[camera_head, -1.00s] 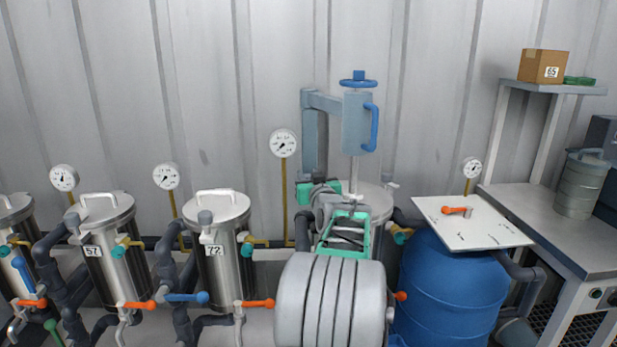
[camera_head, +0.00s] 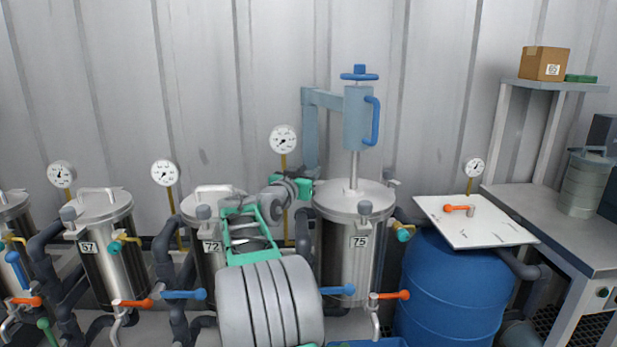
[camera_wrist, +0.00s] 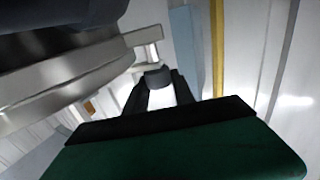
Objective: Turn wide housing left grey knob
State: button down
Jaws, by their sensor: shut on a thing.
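The wide housing (camera_head: 345,255) is a steel vessel labelled 75, right of centre in the head view, under a blue-grey column with a blue handwheel. Its lid rim also shows at upper left in the wrist view (camera_wrist: 75,80). My gripper (camera_wrist: 160,92) has its two dark fingers closed around the left grey knob (camera_wrist: 158,77), whose top shows between the fingertips. In the head view my gripper's green body (camera_head: 302,189) is at the left edge of the housing's lid, and the left knob is hidden.
Narrower steel housings 72 (camera_head: 203,240) and 57 (camera_head: 103,235) stand to the left. A blue barrel (camera_head: 452,290) with a white board (camera_head: 475,221) stands to the right, beside a metal bench (camera_head: 560,230). Pipes and a gauge (camera_head: 283,139) are close behind my gripper.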

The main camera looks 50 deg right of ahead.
jog(key=shift+w+m+g, duration=0.1)
jog(key=shift+m+g, duration=0.5)
jog(key=shift+g, duration=0.3)
jog(key=c, duration=1.1)
grip_release()
jog(key=shift+o, duration=0.2)
jog(key=s+a, duration=0.1)
jog(key=a, duration=0.6)
jog(key=shift+a, duration=0.35)
